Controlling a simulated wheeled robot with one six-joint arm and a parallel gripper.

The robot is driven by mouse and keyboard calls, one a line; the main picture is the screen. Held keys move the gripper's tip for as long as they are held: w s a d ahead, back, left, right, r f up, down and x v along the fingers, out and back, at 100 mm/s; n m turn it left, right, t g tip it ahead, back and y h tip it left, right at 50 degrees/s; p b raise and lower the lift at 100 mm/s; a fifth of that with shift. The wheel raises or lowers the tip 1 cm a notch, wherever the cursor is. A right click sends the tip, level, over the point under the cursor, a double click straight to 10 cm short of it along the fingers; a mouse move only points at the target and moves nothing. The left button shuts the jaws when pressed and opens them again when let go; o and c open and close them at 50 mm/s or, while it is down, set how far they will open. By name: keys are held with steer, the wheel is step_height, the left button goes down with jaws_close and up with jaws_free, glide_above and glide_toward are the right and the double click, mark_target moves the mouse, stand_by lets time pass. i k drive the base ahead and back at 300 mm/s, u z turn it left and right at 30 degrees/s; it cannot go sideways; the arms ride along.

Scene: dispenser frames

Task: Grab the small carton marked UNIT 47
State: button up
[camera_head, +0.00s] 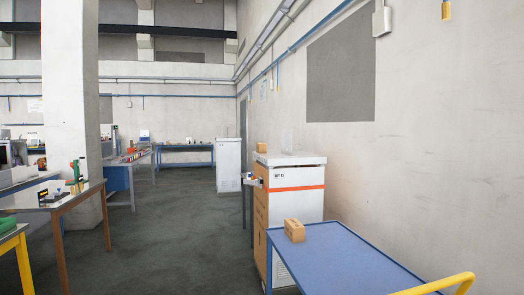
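A second, smaller-looking brown box (261,147) sits on top of a white cabinet behind the trolley. I cannot read UNIT 47 on either one. My gripper is not in view.
The blue trolley (345,262) has a yellow handle (440,285) and stands by the right wall. The white cabinet (296,192) with an orange stripe stands just behind it. Tables (62,205) line the left side. Grey floor (180,235) is clear between.

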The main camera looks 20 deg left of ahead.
mark_target(261, 147)
steer(key=k, duration=0.5)
steer(key=u, duration=0.6)
steer(key=i, duration=0.85)
steer(key=u, duration=0.9)
steer(key=i, duration=2.05)
steer(key=u, duration=0.2)
steer(key=i, duration=2)
steer(key=z, duration=1.15)
steer(key=i, duration=1.35)
steer(key=z, duration=1.05)
